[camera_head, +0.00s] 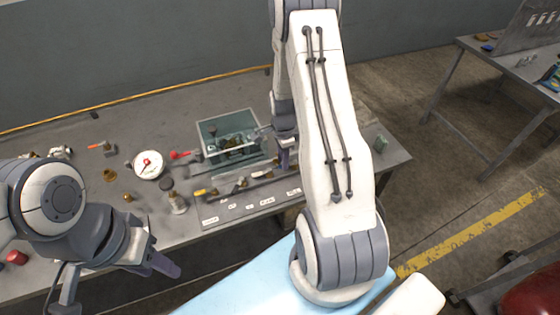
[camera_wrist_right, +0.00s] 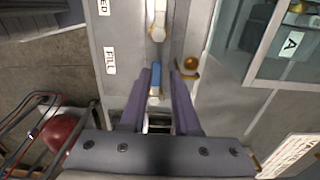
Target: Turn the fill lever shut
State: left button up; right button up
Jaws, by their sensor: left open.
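The fill lever (camera_wrist_right: 155,78) has a blue grip and shows in the right wrist view beside a white label reading FILL (camera_wrist_right: 110,60). My right gripper (camera_wrist_right: 164,72) has its two purple fingers on either side of the lever. The lever is close to the left finger, and a gap shows before the right finger. In the head view my right gripper (camera_head: 286,155) is at the right part of the bench, and its fingertips and the lever are hard to make out there. My left gripper (camera_head: 118,285) is open and empty, in front of the bench's front edge.
Another white-ended lever (camera_wrist_right: 158,30) and a brass knob (camera_wrist_right: 190,64) are close to the fill lever. A second table (camera_head: 490,55) stands at right.

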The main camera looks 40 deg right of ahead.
jog(key=shift+o, duration=0.4)
jog(key=shift+w, duration=0.1)
notch_tip(320, 180, up, 11)
jog(key=b, duration=0.2)
jog(key=shift+s+f, duration=0.2)
jog(key=s+a+r+n, duration=0.25)
jog(key=a+n, duration=0.35)
jog(key=a, duration=0.3)
jog(key=s+a+r+n, duration=0.1)
jog(key=a+r+n, duration=0.4)
jog(key=a, duration=0.5)
jog(key=s+a+r+n, duration=0.1)
jog(key=s+a+n, duration=0.4)
jog(key=s+n, duration=0.3)
jog(key=s+a+r+n+y, duration=0.1)
jog(key=s+a+r+n, duration=0.1)
jog(key=s+a+n, duration=0.4)
jog(key=s+n, duration=0.3)
jog(key=shift+s, duration=0.3)
dwell(0.7)
